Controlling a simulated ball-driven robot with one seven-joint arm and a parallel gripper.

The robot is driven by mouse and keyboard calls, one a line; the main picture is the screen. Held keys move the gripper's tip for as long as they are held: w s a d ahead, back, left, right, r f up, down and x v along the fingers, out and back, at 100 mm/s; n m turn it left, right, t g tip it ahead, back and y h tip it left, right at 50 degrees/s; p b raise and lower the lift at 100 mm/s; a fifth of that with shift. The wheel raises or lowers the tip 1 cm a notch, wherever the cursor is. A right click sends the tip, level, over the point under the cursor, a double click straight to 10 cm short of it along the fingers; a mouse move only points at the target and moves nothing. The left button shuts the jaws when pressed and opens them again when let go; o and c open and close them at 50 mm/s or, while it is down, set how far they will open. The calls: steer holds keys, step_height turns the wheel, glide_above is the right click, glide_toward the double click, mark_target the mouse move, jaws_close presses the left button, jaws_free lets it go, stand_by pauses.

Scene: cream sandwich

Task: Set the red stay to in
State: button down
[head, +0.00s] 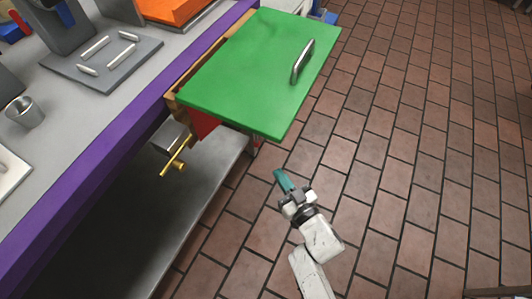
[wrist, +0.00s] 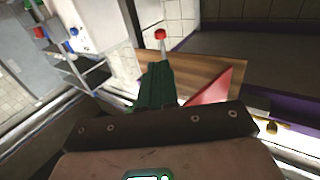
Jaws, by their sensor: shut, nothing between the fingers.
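A red piece (head: 203,122), which looks like the red stay, shows under the near left edge of a green flap (head: 255,75), mostly hidden by it. In the wrist view a red wedge-shaped panel (wrist: 217,97) stands beneath a wooden board, right of my fingers. A red knob on a pale stem (wrist: 160,36) also shows there, beyond the fingertips; I cannot tell whether it belongs to the stay. My gripper (head: 281,179), with teal fingers, is shut and empty, in front of the flap's near edge and apart from it. It also shows in the wrist view (wrist: 159,68).
The green flap carries a metal handle (head: 302,61). A brass bar with a knob (head: 174,158) sticks out left of the red piece, above a grey lower shelf (head: 205,185). A purple-edged counter (head: 110,145) runs along the left. The tiled floor (head: 420,180) at right is clear.

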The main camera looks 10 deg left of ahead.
mark_target(259, 142)
steer(key=b+x, duration=0.4)
steer(key=x, duration=0.5)
steer(key=shift+w+a, duration=0.2)
steer(key=shift+a, duration=0.05)
steer(key=shift+w, duration=0.15)
steer(key=shift+w+n+y, duration=0.3)
steer(key=shift+w, duration=0.05)
steer(key=shift+w+a+n+g+y+p, duration=0.2)
steer(key=shift+w+n+g+y+p, duration=0.2)
steer(key=shift+w+g+y, duration=0.25)
steer(key=w+a+n+g+y+b, duration=0.4)
steer(key=w+g+b, duration=0.4)
steer(key=b, duration=0.6)
steer(key=shift+a+n, duration=0.9)
steer(key=shift+a, duration=0.45)
steer(key=shift+y, duration=0.25)
